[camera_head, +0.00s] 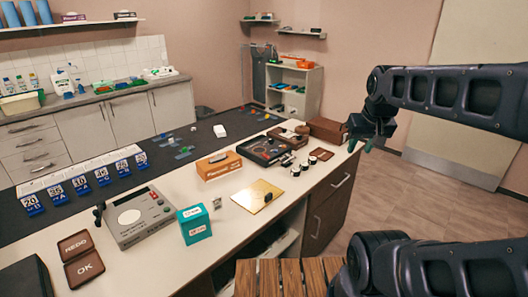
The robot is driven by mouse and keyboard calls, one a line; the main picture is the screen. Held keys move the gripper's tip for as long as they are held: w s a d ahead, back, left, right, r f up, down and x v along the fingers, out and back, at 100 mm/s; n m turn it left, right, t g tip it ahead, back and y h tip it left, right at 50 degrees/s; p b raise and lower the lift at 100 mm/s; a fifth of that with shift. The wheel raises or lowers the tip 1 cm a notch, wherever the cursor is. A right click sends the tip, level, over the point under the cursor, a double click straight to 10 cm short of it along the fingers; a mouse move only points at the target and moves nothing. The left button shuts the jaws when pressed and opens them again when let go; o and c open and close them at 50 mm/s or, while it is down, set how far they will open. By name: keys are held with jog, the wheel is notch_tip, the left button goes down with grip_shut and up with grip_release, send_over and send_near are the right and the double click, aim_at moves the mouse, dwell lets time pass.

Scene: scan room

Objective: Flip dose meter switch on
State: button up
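A grey box-shaped device (140,217) with a pale round face sits on the near left of the counter, with a black knob-like part at its left edge. A black panel device (264,150) lies farther back on the counter. No label tells me which one is the dose meter, and the switch and its position are too small to make out. My gripper (361,147) hangs at the right, beyond the counter's right edge and apart from both devices. Its greenish fingers look spread, with nothing between them.
A teal box (194,224), an orange box (219,165), a gold plate (257,196) and small round knobs (303,163) stand on the counter. Blue numbered tags (81,185) line the dark strip. A slatted wooden surface (285,279) is at the front; the floor at right is clear.

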jog(key=shift+w+r, duration=0.15)
jog(key=shift+w, duration=0.1)
jog(key=c, duration=0.7)
jog(key=w+a+r+n, duration=0.1)
jog(key=w+a+n, duration=0.1)
jog(key=w, duration=0.5)
jog(key=w+a+r+n+g, duration=0.1)
jog(key=w+a+r+n, duration=0.1)
jog(key=w+n, duration=0.3)
jog(key=shift+w+r+n, duration=0.15)
jog(key=shift+w+n, duration=0.15)
jog(key=shift+w, duration=0.9)
jog(key=w+a+f+n, duration=0.3)
jog(key=w+a+n, duration=0.1)
jog(key=w, duration=0.5)
jog(key=w+a+f+n+g, duration=0.1)
jog(key=w+a+f+n, duration=0.3)
jog(key=w, duration=0.5)
jog(key=w+a+f+n, duration=0.3)
jog(key=w+a+n, duration=0.2)
jog(key=w, duration=0.4)
jog(key=w+a+f+n+g+y, duration=0.1)
jog(key=w+a+f+n, duration=0.5)
jog(key=w+f, duration=0.3)
jog(key=shift+w+a+f, duration=0.3)
jog(key=shift+a+f, duration=0.35)
jog(key=shift+f, duration=0.3)
